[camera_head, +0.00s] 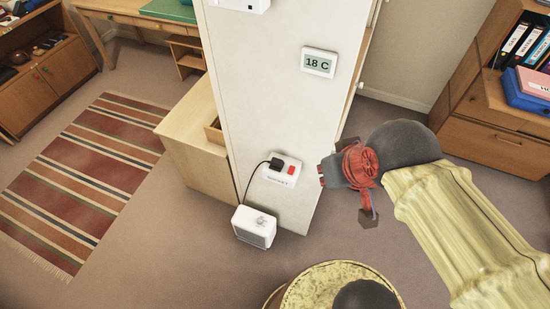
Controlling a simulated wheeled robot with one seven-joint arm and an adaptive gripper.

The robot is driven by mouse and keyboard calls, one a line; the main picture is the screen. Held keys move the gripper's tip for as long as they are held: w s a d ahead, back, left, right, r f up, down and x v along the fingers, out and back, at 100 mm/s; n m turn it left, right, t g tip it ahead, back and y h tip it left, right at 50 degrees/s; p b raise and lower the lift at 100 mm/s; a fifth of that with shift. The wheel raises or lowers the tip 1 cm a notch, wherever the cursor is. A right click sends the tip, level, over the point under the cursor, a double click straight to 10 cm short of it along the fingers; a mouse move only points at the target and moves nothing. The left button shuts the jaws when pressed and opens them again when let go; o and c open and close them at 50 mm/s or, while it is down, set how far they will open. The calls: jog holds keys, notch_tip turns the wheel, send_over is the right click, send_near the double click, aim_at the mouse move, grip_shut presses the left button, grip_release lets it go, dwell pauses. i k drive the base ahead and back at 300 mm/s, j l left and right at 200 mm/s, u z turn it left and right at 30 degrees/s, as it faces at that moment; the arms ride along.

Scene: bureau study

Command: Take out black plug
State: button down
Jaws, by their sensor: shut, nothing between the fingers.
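The black plug (277,164) sits in the left part of a white wall socket (282,178) low on a pale wall end. A red switch shows on the socket to the right of the plug. A black cord (250,178) runs from the plug down to a small white heater (250,225) on the floor. My gripper (322,174) is to the right of the socket, shut and empty, pointing left toward it. It appears apart from the plug and the socket, though the depth gap is hard to judge.
A thermostat display (319,62) reading 18 C hangs higher on the wall end (265,90). A wooden cabinet (190,135) stands just left of it. A striped rug (85,175) lies further left. A drawer unit with binders (500,125) is at right.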

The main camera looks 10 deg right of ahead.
aim_at(277, 164)
jog(key=i+j+z, duration=0.2)
jog(key=j, duration=0.4)
jog(key=j+z, duration=0.25)
jog(key=j, duration=0.35)
jog(key=i+j+z, duration=0.2)
jog(key=j, duration=0.4)
jog(key=k, duration=0.1)
